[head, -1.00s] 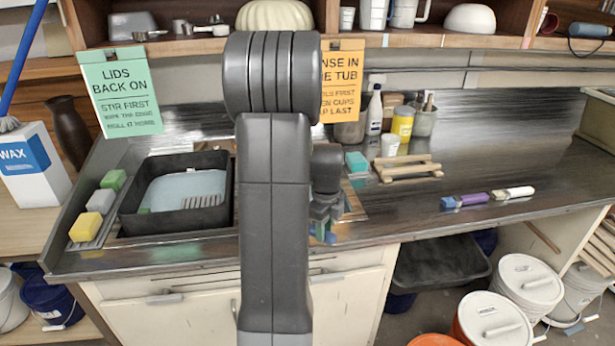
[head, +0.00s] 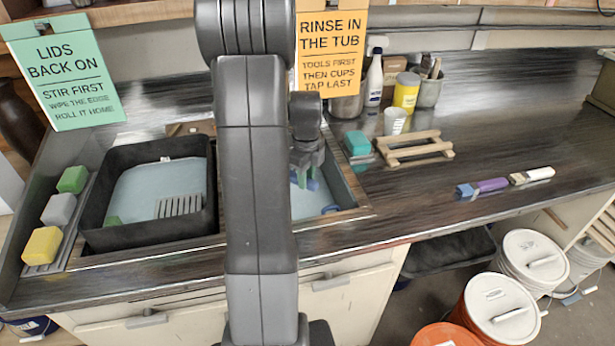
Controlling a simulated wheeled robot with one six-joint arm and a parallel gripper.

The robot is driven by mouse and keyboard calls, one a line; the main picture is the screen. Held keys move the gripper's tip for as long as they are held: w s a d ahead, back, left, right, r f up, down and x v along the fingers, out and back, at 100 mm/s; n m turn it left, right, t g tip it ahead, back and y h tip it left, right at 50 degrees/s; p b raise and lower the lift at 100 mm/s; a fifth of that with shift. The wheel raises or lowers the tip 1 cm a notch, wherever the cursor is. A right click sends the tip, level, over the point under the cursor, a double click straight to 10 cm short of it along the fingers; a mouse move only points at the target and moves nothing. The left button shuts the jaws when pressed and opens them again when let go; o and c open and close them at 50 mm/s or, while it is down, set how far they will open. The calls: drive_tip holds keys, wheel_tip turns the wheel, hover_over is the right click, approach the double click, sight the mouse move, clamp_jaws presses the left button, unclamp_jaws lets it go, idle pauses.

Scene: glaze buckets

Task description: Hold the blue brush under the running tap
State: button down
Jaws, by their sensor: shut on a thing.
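My gripper (head: 306,160) hangs over the right-hand sink basin (head: 345,180), just right of my arm. It is shut on a small blue thing, which I take for the blue brush (head: 312,184); a bit of green shows beside it. Most of the brush is hidden by the gripper and arm. No tap or running water is visible; my arm covers the middle of the sink. On the counter at right lies a purple-handled brush with a blue end (head: 482,187), and beside it a white one (head: 531,176).
A black tub (head: 92,215) with pale blue liquid and a grey grille stands left of my arm. Several sponges line the left edge. A wooden rack (head: 415,150), teal block (head: 357,143), white cup (head: 394,121) and yellow jar (head: 405,92) stand right. Lidded buckets (head: 497,308) stand below.

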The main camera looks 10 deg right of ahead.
drive_tip(key=w+f+p, duration=0.1)
drive_tip(key=w+f, duration=0.1)
drive_tip(key=w, duration=1)
drive_tip(key=shift+a+f, duration=0.2)
drive_tip(key=shift+a, duration=0.25)
drive_tip(key=shift+w, duration=0.1)
drive_tip(key=shift+d, duration=0.15)
drive_tip(key=shift+d, duration=0.45)
drive_tip(key=shift+a, duration=0.15)
drive_tip(key=shift+a, duration=0.5)
drive_tip(key=shift+d, duration=0.2)
drive_tip(key=shift+d, duration=0.45)
